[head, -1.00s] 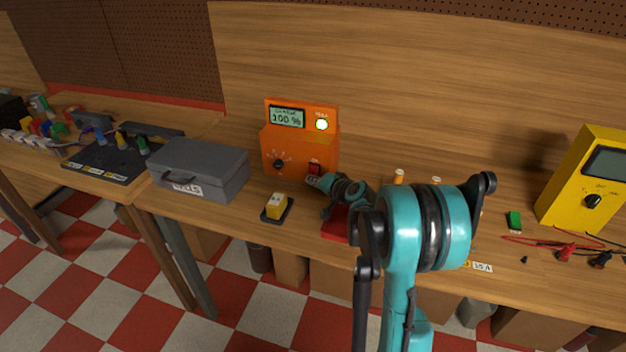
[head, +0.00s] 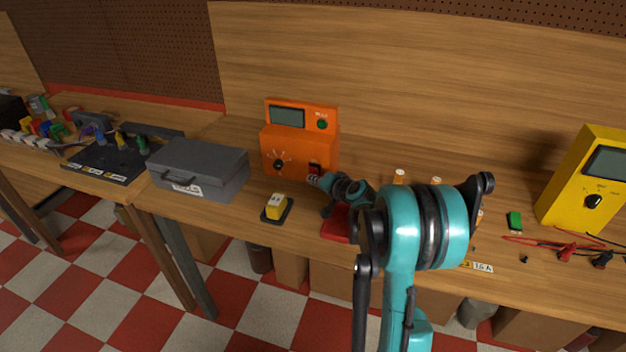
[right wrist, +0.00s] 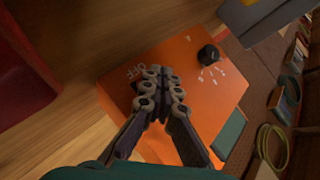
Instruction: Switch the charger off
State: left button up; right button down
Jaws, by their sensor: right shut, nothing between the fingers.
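The orange charger (head: 293,150) stands at the back of the bench. Its display (head: 287,117) is blank and its round green lamp (head: 322,124) is dark. A black dial (head: 279,164) is on its front, and a red switch (head: 315,168) sits at its lower right. My right gripper (head: 314,180) is shut and empty, its tips at or just in front of the switch. In the right wrist view the closed fingers (right wrist: 163,80) are over the orange face (right wrist: 190,75) beside the letters OFF, and they hide the switch. My left gripper is out of view.
A grey case (head: 200,168) lies left of the charger. A yellow block on a dark base (head: 276,207) is in front. A red object (head: 335,223) lies under my right arm. A yellow meter (head: 588,180) with leads stands at the right.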

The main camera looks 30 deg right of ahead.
dwell(0.3)
jog(key=shift+s+a+r, duration=0.35)
jog(key=shift+s+a, duration=0.2)
jog(key=shift+a, duration=0.1)
jog(key=shift+s+a+r+p, duration=0.55)
jog(key=shift+s+a, duration=0.2)
jog(key=shift+a, duration=0.15)
jog(key=shift+s+a+r+p, duration=0.55)
jog(key=shift+s+a, duration=0.15)
jog(key=shift+a, duration=0.15)
